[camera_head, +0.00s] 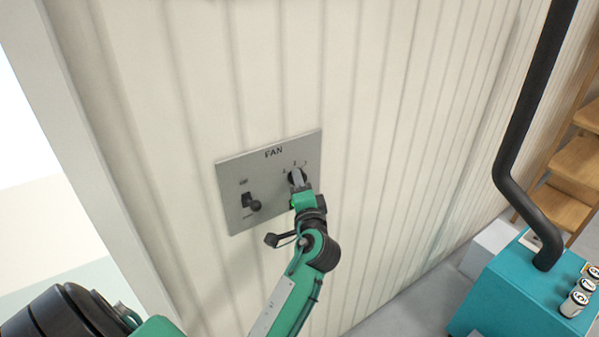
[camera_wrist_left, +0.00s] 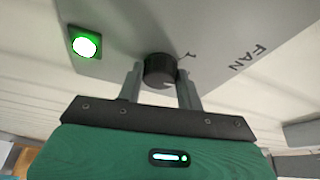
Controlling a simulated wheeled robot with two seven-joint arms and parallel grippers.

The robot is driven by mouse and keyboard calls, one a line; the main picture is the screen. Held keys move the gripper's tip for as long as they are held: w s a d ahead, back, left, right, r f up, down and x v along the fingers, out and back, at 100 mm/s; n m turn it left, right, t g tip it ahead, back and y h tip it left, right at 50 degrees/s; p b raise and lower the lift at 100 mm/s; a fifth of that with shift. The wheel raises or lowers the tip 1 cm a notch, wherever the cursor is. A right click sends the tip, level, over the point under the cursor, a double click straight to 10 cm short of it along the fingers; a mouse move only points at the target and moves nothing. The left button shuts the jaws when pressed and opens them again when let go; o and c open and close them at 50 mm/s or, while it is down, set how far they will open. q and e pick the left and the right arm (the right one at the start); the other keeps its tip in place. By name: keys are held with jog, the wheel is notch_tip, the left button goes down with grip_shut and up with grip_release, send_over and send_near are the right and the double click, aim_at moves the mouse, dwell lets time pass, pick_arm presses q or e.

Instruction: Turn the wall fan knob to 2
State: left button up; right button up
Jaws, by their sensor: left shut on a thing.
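The grey FAN panel (camera_head: 236,171) is mounted on the white slatted wall. Its round black knob (camera_wrist_left: 160,69) sits between the two fingers of my left gripper (camera_wrist_left: 161,84), which is shut on it. In the head view my left gripper (camera_head: 297,180) reaches the panel's right part and mostly hides the knob. Small marks around the knob are partly visible; one beside it in the wrist view looks like a 1. I cannot tell which mark the knob points to. My right gripper is not in view.
A black toggle switch (camera_head: 250,202) is on the panel's left part. A lit green lamp (camera_wrist_left: 85,45) shows in the wrist view. A teal box (camera_head: 510,290) with a black pipe (camera_head: 517,150) and wooden shelves (camera_head: 575,165) stand at the right.

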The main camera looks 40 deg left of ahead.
pick_arm(q)
jog(key=shift+r+m+p, duration=0.15)
jog(key=shift+m+p, duration=0.95)
jog(key=shift+p, duration=0.1)
jog(key=o, duration=1)
